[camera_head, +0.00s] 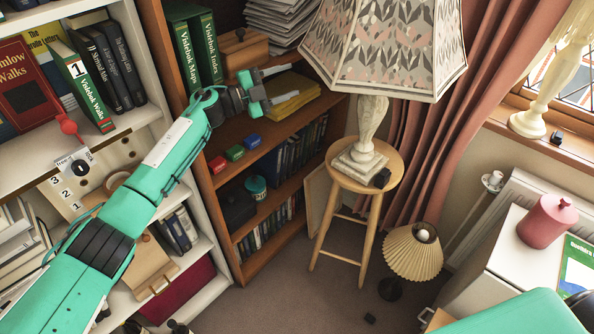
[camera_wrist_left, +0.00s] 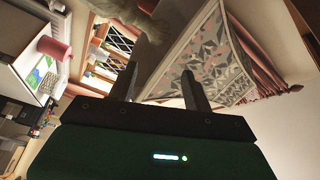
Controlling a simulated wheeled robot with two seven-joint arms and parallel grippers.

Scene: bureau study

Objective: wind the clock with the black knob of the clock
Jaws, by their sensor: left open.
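No clock face can be made out in either view. A black knob (camera_head: 81,169) sits on a pale wooden panel (camera_head: 112,180) with numbers and small labels, on the white bookcase at the left; I cannot tell whether this is the clock. My left gripper (camera_head: 294,80) is open and empty, in front of the brown bookcase, to the right of that panel and well apart from it. In the left wrist view the two dark fingers (camera_wrist_left: 160,82) stand apart with nothing held between them, facing the lampshade and window side. My right gripper is out of view.
A patterned lamp (camera_head: 380,45) on a wooden stool (camera_head: 368,172) stands just right of my left gripper. A yellow stack (camera_head: 293,97) and a wooden box (camera_head: 244,52) are on the shelves by it. A red knob (camera_head: 68,125) is above the panel.

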